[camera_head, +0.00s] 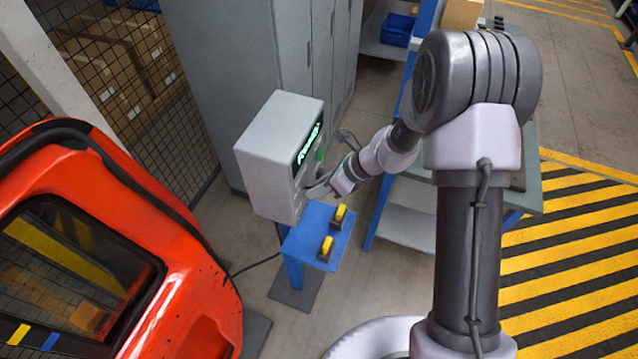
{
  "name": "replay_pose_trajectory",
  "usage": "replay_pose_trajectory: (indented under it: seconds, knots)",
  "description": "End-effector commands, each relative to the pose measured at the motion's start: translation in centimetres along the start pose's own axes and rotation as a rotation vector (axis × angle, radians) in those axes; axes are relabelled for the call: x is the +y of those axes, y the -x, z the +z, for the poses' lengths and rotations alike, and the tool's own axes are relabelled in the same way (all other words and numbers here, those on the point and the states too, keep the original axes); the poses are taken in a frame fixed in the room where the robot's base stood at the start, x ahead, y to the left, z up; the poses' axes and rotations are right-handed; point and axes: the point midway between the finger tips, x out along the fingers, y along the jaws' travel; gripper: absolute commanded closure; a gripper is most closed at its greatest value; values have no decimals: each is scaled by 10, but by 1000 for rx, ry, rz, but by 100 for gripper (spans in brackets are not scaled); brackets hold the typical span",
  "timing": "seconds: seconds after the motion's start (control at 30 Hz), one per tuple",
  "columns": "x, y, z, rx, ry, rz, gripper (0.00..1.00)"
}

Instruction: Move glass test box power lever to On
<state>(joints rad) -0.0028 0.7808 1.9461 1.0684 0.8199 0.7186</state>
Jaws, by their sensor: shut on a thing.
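The glass test box (268,172) is a grey box on a stand left of centre, with a dark display showing green text on its right-facing front. My gripper (318,186) is at the lower part of that front, reaching in from the right. It is shut on the power lever, which is small and mostly hidden by the fingers. I cannot tell from this view which position the lever is in. A small green part shows on the front just above my gripper.
A blue shelf (310,232) with two yellow-and-black pieces is just below the box front. A red car door (190,255) stands at left. Grey lockers (240,60) and a workbench (408,215) are behind. Striped floor (575,255) at right is clear.

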Motion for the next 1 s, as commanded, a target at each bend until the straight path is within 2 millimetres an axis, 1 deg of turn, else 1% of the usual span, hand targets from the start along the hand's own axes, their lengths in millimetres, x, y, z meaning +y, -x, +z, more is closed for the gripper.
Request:
replay_pose_trajectory:
  seconds: [0.37, 0.4, 0.47, 0.5, 0.77, 0.83, 0.93, 1.0]
  knots:
    - [0, 0, 0, 3, 1, -1, 100]
    - [0, 0, 0, 3, 1, -1, 71]
    - [0, 0, 0, 3, 1, -1, 60]
    - [0, 0, 0, 3, 1, -1, 55]
    - [0, 0, 0, 3, 0, -1, 55]
    - [0, 3, 1, 2, 0, -2, 55]
    - [-1, 18, 2, 1, 1, -3, 55]
    - [-1, 35, 1, 1, 0, -5, 55]
